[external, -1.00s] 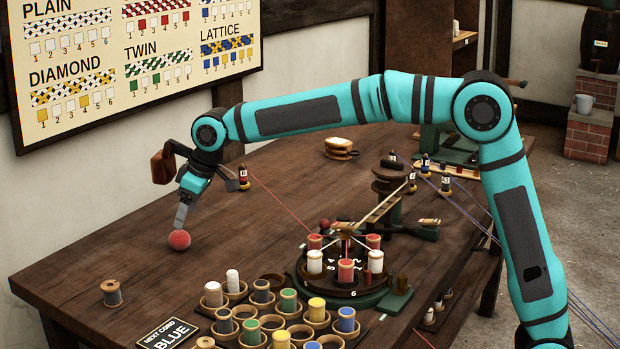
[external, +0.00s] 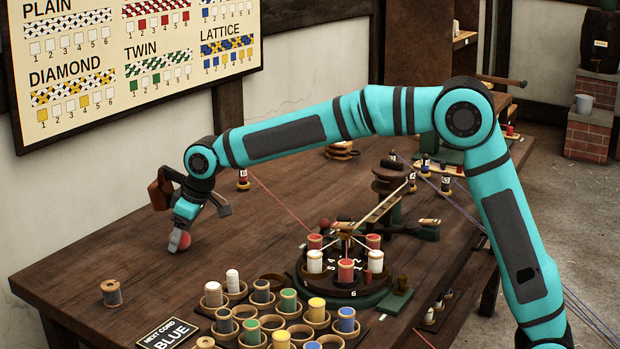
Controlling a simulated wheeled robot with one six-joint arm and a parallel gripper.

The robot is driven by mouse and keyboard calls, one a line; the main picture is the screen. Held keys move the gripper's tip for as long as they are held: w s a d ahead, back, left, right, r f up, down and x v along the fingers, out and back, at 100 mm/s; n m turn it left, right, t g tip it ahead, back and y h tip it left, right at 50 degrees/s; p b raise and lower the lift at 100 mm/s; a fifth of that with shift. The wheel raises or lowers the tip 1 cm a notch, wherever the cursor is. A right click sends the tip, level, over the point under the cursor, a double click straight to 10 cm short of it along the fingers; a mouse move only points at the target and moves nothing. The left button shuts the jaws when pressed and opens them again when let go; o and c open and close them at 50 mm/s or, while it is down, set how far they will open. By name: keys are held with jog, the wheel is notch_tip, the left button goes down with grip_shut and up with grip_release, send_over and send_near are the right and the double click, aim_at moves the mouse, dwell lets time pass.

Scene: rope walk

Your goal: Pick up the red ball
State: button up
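The red ball (external: 184,241) is on the dark wooden table at the left, partly covered by my gripper. My gripper (external: 180,239) points down at the ball, with a grey finger in front of the ball's near side. The far finger is hidden, so I cannot tell whether the fingers press on the ball or stand apart from it. The ball appears to be at table height.
A wooden spool (external: 112,292) stands at the front left. Several thread spools fill a holder (external: 225,330) by a "BLUE" sign (external: 167,336). A green-based turntable (external: 345,297) with bobbins stands to the right. The table (external: 165,270) around the ball is clear.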

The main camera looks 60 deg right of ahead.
jog(key=c, duration=0.9)
